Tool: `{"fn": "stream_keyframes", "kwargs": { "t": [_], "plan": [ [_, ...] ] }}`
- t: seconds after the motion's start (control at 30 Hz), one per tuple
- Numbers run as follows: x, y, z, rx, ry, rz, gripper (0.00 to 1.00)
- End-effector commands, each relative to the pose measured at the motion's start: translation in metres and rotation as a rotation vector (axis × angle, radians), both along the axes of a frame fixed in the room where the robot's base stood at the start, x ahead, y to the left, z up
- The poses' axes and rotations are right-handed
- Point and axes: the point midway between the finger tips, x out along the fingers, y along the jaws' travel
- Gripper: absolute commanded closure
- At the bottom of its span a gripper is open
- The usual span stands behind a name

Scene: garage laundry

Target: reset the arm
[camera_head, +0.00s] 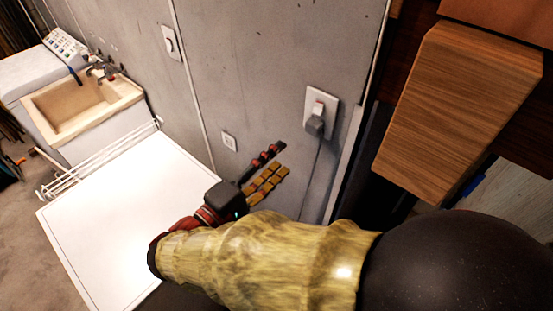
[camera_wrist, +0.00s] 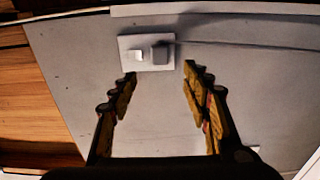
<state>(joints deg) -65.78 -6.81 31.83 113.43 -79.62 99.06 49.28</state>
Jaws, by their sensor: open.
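My gripper (camera_head: 265,172) is open and empty near the grey wall, above the far right edge of a white tabletop. Its yellow-padded fingers also show in the wrist view (camera_wrist: 160,72), spread apart, with the wall between them. My yellow arm reaches in from the lower right of the head view. A wall plate with a grey plug (camera_head: 315,124) is to the right of the fingertips; in the wrist view the plate and plug (camera_wrist: 160,52) appear just beyond the fingertips. No contact with the wall is visible.
The white tabletop (camera_head: 115,215) is bare. A beige sink (camera_head: 80,105) stands at the upper left beside a white appliance (camera_head: 35,75). The grey wall (camera_head: 260,60) holds a small outlet (camera_head: 229,141) and a switch (camera_head: 170,42). A wooden block-like piece (camera_head: 455,110) juts out at right.

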Motion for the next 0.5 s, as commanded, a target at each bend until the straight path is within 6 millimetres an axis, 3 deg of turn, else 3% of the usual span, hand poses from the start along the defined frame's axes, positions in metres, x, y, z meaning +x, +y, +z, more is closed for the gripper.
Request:
{"fn": "stream_keyframes", "kwargs": {
  "t": [0.37,0.43,0.5],
  "plan": [
    [0.001,0.001,-0.001,-0.024,0.025,0.004,0.52],
    [0.002,0.003,-0.011,-0.048,0.088,0.016,0.52],
    [-0.002,-0.001,-0.036,-0.069,0.211,0.012,0.52]
  ]
}}
